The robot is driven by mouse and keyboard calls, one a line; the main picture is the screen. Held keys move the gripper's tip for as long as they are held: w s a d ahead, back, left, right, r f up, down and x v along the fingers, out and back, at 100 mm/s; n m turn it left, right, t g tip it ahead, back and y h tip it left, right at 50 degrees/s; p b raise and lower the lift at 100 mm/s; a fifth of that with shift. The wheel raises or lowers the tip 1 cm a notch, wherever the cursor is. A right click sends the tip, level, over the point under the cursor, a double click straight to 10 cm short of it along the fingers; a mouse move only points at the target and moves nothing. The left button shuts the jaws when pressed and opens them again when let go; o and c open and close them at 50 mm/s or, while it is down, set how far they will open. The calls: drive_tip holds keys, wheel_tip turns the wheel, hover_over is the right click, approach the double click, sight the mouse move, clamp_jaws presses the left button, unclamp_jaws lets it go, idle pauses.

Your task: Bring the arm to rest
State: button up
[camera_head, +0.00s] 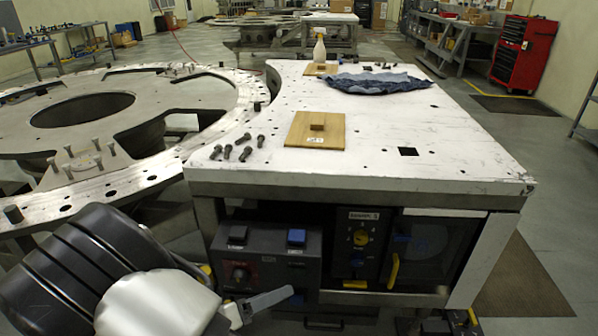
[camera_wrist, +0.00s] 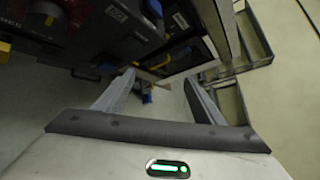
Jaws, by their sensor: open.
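My gripper (camera_wrist: 159,77) is open in the wrist view, with its two grey fingers apart and nothing between them. In the head view my gripper (camera_head: 268,301) is at the lower left, below the level of the white tabletop and in front of the control boxes under it. One grey finger shows there, pointing right. My folded arm hides part of the floor and the ring's near edge.
The white worktable (camera_head: 430,135) carries a wooden board (camera_head: 330,136), several bolts, a blue cloth (camera_head: 378,82) and a spray bottle (camera_head: 319,46). A control box (camera_head: 262,262) sits beneath. A large metal ring (camera_head: 190,92) is left.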

drive_tip(key=s+d+r+m+g+y, duration=0.35)
drive_tip(key=d+r+m+g, duration=0.45)
drive_tip(key=d+r+m, duration=0.8)
drive_tip(key=s+d+r+m+t+y, duration=0.45)
drive_tip(key=s+r+m+y, duration=0.4)
drive_tip(key=m, duration=1.15)
wheel_tip(320, 180, up, 22)
drive_tip(key=h+p, duration=0.1)
drive_tip(key=p, duration=1.8)
drive_tip(key=shift+s+d+m+h, duration=0.15)
drive_tip(key=shift+d+m+h, duration=0.15)
drive_tip(key=shift+d+h, duration=0.1)
drive_tip(key=shift+f+g, duration=0.1)
drive_tip(key=shift+g, duration=0.15)
